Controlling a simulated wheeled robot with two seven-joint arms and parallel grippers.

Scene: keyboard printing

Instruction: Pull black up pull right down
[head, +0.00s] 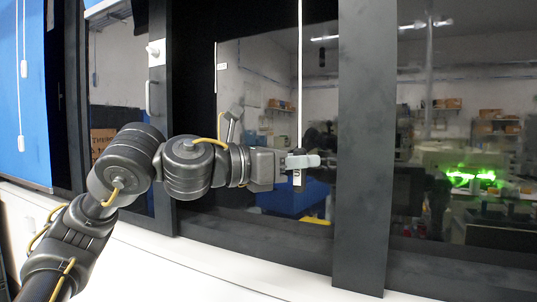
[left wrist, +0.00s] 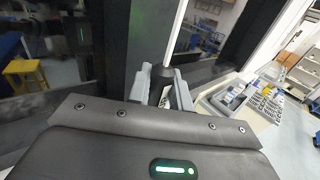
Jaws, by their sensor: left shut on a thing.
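A thin white pull cord (head: 300,70) hangs in front of the middle window. My left gripper (head: 301,161) is shut at the cord's lower part. A short white end piece (head: 297,179) shows just below the fingers. In the left wrist view the white cord (left wrist: 178,30) runs down to a dark grip piece (left wrist: 162,76) between the fingers of my left gripper (left wrist: 163,92). A black blind or panel (head: 265,14) covers the top of the middle window; the glass below it is uncovered. My right gripper is in neither view.
Dark frame posts (head: 363,150) stand beside the window. A white sill (head: 200,265) runs below. A blue blind (head: 22,100) with hanging cords is at the far left. The left wrist view shows a counter with trays (left wrist: 228,98) at right.

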